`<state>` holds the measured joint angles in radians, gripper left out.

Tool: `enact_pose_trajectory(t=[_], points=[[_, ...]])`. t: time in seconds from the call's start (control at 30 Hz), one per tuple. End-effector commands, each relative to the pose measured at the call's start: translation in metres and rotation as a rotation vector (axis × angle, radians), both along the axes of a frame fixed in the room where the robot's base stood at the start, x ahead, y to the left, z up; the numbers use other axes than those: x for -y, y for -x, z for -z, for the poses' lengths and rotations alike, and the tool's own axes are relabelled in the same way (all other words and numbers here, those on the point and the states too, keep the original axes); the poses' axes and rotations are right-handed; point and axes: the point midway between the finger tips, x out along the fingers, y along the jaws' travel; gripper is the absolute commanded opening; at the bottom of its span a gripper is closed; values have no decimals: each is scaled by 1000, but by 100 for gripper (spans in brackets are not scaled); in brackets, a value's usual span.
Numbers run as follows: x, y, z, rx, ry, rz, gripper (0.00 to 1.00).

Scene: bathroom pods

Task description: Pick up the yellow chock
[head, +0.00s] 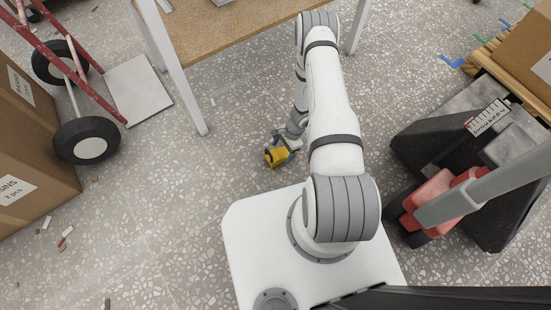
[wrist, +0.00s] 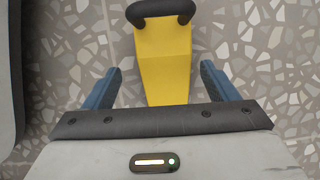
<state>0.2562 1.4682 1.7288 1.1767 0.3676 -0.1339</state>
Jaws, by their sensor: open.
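The yellow chock (head: 275,157) lies on the speckled floor just in front of my base in the head view. In the wrist view the yellow chock (wrist: 163,68) is a yellow block with a black rounded handle at its far end. My gripper (head: 289,147) is low over the chock, partly hidden by my arm in the head view. In the wrist view my gripper (wrist: 158,82) is open, with one blue finger on each side of the chock. Gaps show between the chock and both fingers. The chock's near end is hidden behind the gripper body.
A table (head: 215,30) with white legs stands ahead. A red hand truck (head: 75,80) and a cardboard box (head: 30,140) are at left. A black and red machine (head: 450,165) and a pallet (head: 490,55) with a box are at right. Small debris (head: 66,235) lies on the floor at left.

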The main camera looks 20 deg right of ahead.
Motion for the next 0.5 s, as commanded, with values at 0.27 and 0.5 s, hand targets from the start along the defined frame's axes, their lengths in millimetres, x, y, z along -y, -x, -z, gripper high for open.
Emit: enact_pose_trajectory(t=[0.27, 0.5], points=[[-20, 2, 38, -1, -1, -3, 80], [-23, 3, 45, 0, -1, -1, 80]])
